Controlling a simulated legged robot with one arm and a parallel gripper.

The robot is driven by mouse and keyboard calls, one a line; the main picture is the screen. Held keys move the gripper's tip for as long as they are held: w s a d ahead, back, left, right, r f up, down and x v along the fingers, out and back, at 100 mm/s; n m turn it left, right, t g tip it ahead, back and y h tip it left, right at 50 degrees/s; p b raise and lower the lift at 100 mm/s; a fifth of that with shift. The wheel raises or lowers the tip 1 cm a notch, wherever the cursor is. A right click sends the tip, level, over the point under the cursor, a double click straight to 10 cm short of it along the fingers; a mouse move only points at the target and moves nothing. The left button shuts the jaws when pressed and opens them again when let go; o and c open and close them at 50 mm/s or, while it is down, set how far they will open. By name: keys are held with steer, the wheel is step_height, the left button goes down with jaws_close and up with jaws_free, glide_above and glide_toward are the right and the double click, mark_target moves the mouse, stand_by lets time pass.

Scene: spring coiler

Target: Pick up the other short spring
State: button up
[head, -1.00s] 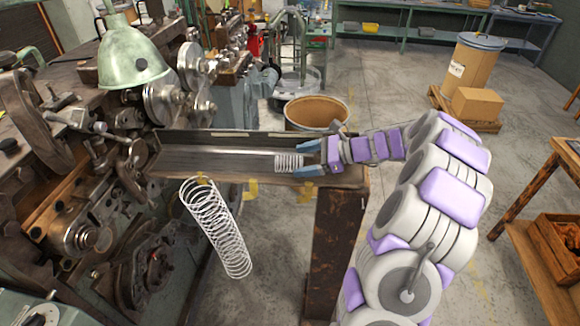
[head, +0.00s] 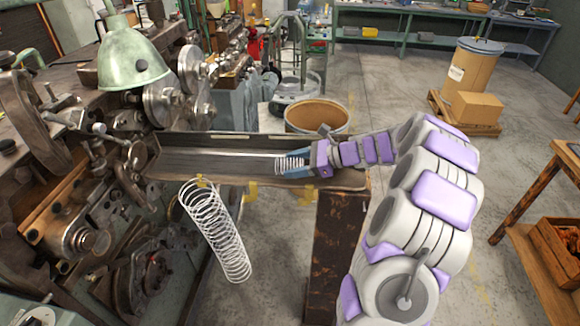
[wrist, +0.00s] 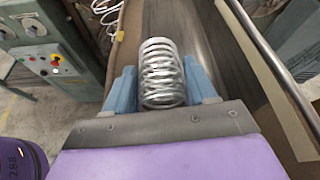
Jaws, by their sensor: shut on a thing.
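A short metal spring (head: 289,164) is at the right end of the long tray (head: 215,163) on the machine. My gripper (head: 295,166) reaches in from the right, with its blue fingers around the spring. In the wrist view the short spring (wrist: 161,72) sits between the two blue fingers (wrist: 160,88), which press on its sides. The gripper is shut on it. I cannot tell whether the spring touches the tray floor. A long white spring (head: 216,232) hangs below the tray's front edge.
The spring coiler machine (head: 95,190) with a green lamp shade (head: 132,58) fills the left. An open round drum (head: 317,115) stands behind the tray. A cardboard box (head: 476,105) sits on a pallet at the right. The floor between is clear.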

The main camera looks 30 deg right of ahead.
steer(key=shift+c, duration=0.7)
steer(key=shift+r, duration=0.15)
